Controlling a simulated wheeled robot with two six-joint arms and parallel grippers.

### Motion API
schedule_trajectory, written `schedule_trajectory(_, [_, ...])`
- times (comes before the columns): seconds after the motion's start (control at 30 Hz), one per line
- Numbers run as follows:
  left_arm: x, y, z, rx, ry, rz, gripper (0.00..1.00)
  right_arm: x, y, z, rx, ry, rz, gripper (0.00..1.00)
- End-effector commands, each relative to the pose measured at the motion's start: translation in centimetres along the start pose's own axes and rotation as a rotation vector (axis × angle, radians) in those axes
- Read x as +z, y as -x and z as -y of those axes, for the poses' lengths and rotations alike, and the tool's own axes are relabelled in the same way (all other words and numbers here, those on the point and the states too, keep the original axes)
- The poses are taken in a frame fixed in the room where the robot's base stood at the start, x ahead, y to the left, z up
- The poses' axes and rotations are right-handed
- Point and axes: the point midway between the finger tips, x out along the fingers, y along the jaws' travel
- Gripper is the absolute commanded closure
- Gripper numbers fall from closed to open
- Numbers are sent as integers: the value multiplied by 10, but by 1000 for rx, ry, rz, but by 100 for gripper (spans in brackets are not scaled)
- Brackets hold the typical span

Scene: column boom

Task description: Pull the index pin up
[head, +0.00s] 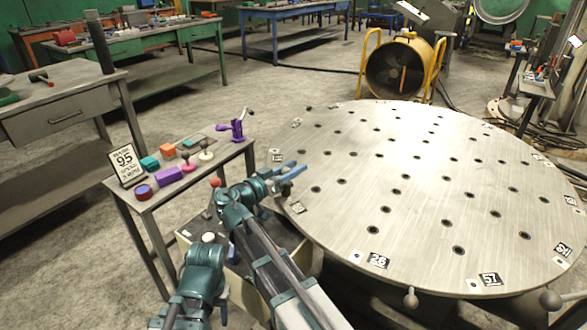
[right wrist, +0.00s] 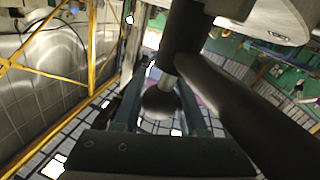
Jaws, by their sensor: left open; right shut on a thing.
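The index pin shows in the right wrist view as a dark ball knob (right wrist: 160,103) on a short pale shaft, which runs into a dark cylindrical housing (right wrist: 184,40). My right gripper (right wrist: 158,112) has a finger on each side of the knob and is shut on it. The right gripper cannot be made out in the head view. My left gripper (head: 298,173) has blue fingers, is open and empty, and hovers by the left edge of the large round plate (head: 340,225). Whether the pin is raised cannot be told.
The plate has many holes and numbered labels; ball-ended handles (head: 410,298) stand at its near rim. A small side table (head: 160,198) with coloured parts and a sign (head: 126,163) is at the left. A yellow-framed fan (head: 398,68) stands behind the plate. A dark bar (right wrist: 250,110) crosses close to my right gripper.

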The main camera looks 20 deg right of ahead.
Motion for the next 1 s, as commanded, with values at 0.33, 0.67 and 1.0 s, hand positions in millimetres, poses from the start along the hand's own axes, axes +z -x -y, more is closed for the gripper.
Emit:
schedule_trajectory(0.33, [2,35,3,1,0,0,50,-35,0,-6,-1,0,0,100])
schedule_trajectory(0.67, [2,34,3,1,0,0,50,-35,0,-6,-1,1,-6,56])
schedule_trajectory(1.0, [2,33,3,1,0,0,50,-34,0,-6,0,1,-2,29])
